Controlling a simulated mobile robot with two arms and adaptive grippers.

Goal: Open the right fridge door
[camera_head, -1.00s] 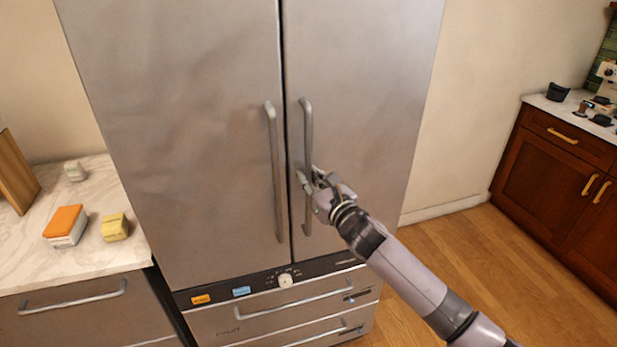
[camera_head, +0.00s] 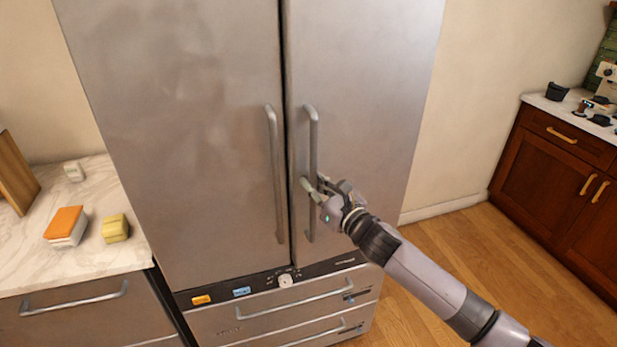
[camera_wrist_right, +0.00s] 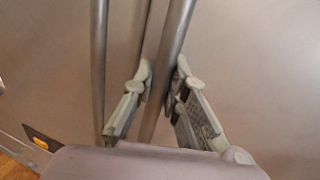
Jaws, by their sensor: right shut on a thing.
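The right fridge door (camera_head: 372,110) is a tall steel panel at the centre right of the head view. It seems to stand slightly proud of the left door (camera_head: 180,110), with a dark seam between them. Its long vertical handle (camera_head: 313,140) is on its left side. My right gripper (camera_head: 316,188) is shut on this handle near its middle. In the right wrist view, the gripper's fingers (camera_wrist_right: 160,85) lie either side of the right handle (camera_wrist_right: 176,35). The fingers hide part of the bar. My left gripper is not in view.
The left door's handle (camera_head: 275,170) runs close beside the gripper. Drawers (camera_head: 250,325) sit below the doors. A counter (camera_head: 110,265) with an orange-topped block (camera_head: 65,222) and a yellow block (camera_head: 115,228) is at left. Wooden floor (camera_head: 450,250) is open at right, before brown cabinets (camera_head: 550,170).

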